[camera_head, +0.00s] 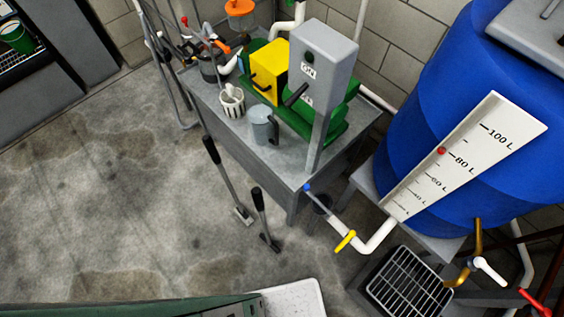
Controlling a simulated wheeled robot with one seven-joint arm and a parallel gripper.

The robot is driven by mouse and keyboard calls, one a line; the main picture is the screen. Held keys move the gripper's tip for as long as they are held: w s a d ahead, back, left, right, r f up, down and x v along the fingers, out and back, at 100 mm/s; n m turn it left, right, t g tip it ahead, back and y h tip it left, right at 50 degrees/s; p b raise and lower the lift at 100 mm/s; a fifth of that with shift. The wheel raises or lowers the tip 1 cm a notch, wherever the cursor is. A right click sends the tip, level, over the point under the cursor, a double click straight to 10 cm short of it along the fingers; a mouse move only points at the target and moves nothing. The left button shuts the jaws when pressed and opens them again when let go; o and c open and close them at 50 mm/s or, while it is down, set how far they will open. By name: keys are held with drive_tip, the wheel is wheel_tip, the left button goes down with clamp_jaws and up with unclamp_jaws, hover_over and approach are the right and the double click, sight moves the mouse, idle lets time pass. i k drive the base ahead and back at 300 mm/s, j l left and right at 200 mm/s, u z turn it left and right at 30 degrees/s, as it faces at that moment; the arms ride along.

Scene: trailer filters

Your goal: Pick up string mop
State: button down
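I cannot make out a string mop for certain. Two long-handled tools with dark grips stand on the floor in front of the grey metal table (306,176). The left tool (226,178) and the right tool (264,222) both end in small flat grey heads on the concrete, and no strings show on either. A white ribbed object (232,101) stands on the table's left part; it is too small to tell what it is. My gripper is not in view.
A blue tank (435,110) with white pipes stands right, near a black grate (409,286). The concrete floor (110,190) at left is clear.

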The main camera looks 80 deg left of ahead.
sight(232, 190)
drive_tip(key=u, duration=2.9)
drive_tip(key=k+j+u, duration=0.25)
drive_tip(key=k+u, duration=0.2)
